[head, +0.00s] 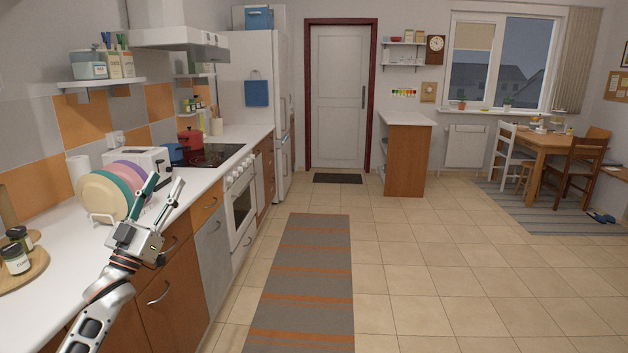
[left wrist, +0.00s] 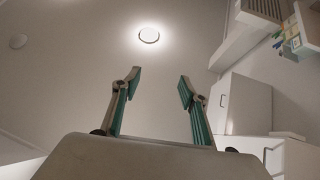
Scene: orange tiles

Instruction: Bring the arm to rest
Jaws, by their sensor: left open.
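My left gripper (head: 160,190) is raised in front of the left counter in the head view, its fingers pointing up. The two fingers with green pads are spread apart with nothing between them. In the left wrist view the gripper (left wrist: 158,85) is also open and empty, against the ceiling with a round lamp (left wrist: 149,35). In the head view the gripper overlaps the rack of coloured plates (head: 101,195) and is close to it in the picture; I cannot tell whether they touch. My right gripper is in neither view.
The white counter (head: 65,250) runs along the left, with a toaster (head: 150,158), a red pot (head: 190,140) and jars (head: 15,258) on a round board. A striped rug (head: 300,290) lies on the floor. The tiled floor (head: 440,270) to its right is clear up to the dining table (head: 545,141).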

